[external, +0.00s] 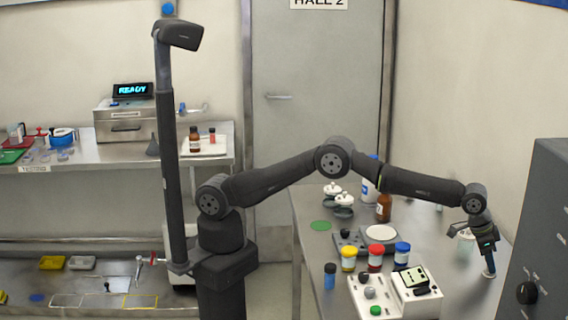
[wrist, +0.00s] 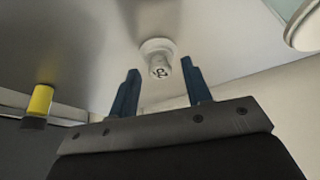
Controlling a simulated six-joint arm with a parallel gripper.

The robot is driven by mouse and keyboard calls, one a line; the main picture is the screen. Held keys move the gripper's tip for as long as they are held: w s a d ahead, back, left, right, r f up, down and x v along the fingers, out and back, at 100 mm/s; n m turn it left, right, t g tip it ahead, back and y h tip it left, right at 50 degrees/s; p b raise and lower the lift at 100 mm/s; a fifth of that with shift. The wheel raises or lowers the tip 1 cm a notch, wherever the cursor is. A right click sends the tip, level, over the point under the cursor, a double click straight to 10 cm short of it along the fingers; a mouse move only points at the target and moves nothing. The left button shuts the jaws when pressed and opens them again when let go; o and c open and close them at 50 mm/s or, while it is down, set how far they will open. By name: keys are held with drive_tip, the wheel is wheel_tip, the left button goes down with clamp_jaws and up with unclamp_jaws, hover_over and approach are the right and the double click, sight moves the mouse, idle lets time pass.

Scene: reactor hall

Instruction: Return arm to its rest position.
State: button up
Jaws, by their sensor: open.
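My arm reaches out to the right over the right-hand steel table, and my gripper (external: 488,256) points down near the table's right side. In the wrist view my gripper (wrist: 160,68) has its two blue fingers apart. A small white round piece with a dark mark on its end (wrist: 158,62) shows between and beyond the fingertips. I cannot tell whether the fingers touch it. In the external view a pale base (external: 489,275) shows just under the fingertips.
Near my forearm stand a brown bottle (external: 384,208), a scale (external: 381,234), and yellow (external: 348,259), red (external: 375,258) and blue-labelled (external: 402,254) jars. A control box (external: 395,296) sits in front. A grey cabinet (external: 540,230) stands close on the right.

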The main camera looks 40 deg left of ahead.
wheel_tip(320, 180, up, 4)
drive_tip(key=shift+d+f, duration=0.1)
drive_tip(key=shift+d, duration=0.05)
drive_tip(key=s+a+r, duration=0.2)
drive_tip(key=s+r, duration=0.5)
drive_tip(key=s, duration=0.4)
drive_tip(key=w+a+n+y, duration=0.1)
drive_tip(key=w+a+n, duration=0.2)
drive_tip(key=w+a, duration=0.6)
drive_tip(key=w+a+n+t+y, duration=0.1)
drive_tip(key=w+a+n, duration=0.2)
drive_tip(key=w+a, duration=0.6)
drive_tip(key=w+a+n, duration=0.3)
drive_tip(key=w+a, duration=0.7)
drive_tip(key=w, duration=1.4)
drive_tip(key=shift+w+f+t+y, duration=0.15)
drive_tip(key=shift+t+y, duration=0.25)
drive_tip(key=w+a+n, duration=0.1)
drive_tip(key=w+a, duration=0.3)
drive_tip(key=a, duration=0.3)
drive_tip(key=w+a+n+y, duration=0.1)
drive_tip(key=w+a+n, duration=0.1)
drive_tip(key=w+a, duration=0.3)
drive_tip(key=a, duration=0.3)
